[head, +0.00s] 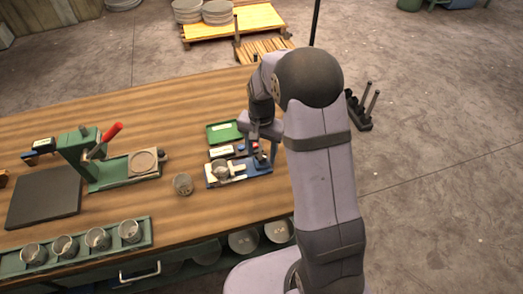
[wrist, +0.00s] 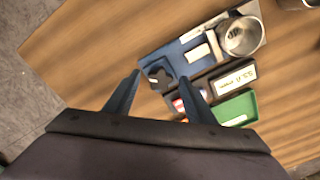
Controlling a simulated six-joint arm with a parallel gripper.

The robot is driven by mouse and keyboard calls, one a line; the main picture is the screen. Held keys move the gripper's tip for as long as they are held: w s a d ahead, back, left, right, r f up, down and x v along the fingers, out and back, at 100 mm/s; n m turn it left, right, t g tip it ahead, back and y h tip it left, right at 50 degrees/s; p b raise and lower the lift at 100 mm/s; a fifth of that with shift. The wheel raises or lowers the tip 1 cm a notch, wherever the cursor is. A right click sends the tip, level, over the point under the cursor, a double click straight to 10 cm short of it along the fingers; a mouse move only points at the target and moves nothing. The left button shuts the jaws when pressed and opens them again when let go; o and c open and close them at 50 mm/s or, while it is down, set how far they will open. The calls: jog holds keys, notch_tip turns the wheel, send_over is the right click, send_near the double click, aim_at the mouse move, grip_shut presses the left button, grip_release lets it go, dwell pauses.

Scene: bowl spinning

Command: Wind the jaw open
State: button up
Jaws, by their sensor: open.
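A blue clamp fixture (head: 240,170) lies on the wooden table, left of my arm; it also shows in the wrist view (wrist: 182,48). A metal cup (wrist: 241,36) sits at its far end against a pale jaw block (wrist: 198,53). A dark lobed knob (wrist: 159,75) is at the fixture's other end. My gripper (wrist: 161,77) is open and empty, its fingertips appearing on either side of the knob in the wrist view. I cannot tell whether the fingers touch it. In the head view my arm partly covers the fixture's right end.
A labelled dark box (wrist: 232,80) and a green tray (wrist: 237,109) lie close beside the fixture. A loose grey cup (head: 182,184), a green press (head: 85,150) with a red handle and a rack of cups (head: 65,247) stand left.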

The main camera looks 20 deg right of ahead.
jog(key=c, duration=1)
jog(key=shift+c, duration=0.2)
